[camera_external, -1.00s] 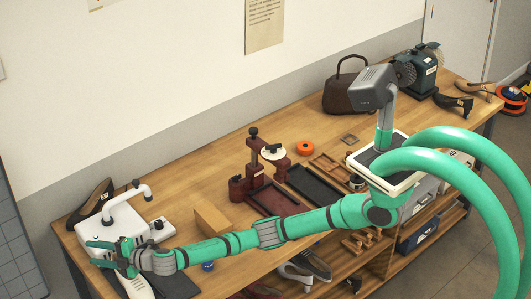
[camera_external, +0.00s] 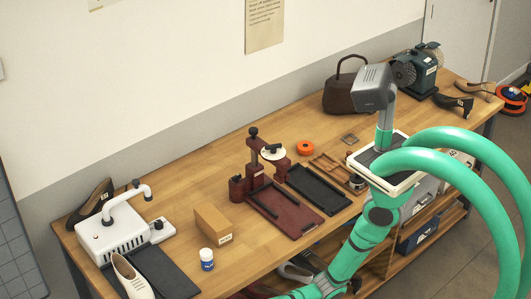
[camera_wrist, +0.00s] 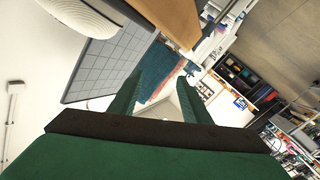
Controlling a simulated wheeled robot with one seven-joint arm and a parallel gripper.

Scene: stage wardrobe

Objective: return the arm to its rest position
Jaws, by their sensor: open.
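My green arm reaches down out of the bottom of the external view, so my gripper is out of that picture. In the wrist view my gripper (camera_wrist: 160,100) shows as two dark green fingers standing apart with nothing between them. It is clear of the workbench (camera_external: 330,140). The wrist view looks out over the room, with a grey grid panel at the left and shelves far off at the right.
On the bench stand a white machine (camera_external: 110,238), a cream shoe (camera_external: 132,277) on a dark mat (camera_external: 178,280), a cardboard box (camera_external: 213,224), a blue-and-white jar (camera_external: 207,259), a dark red press (camera_external: 285,210) and a brown handbag (camera_external: 343,95).

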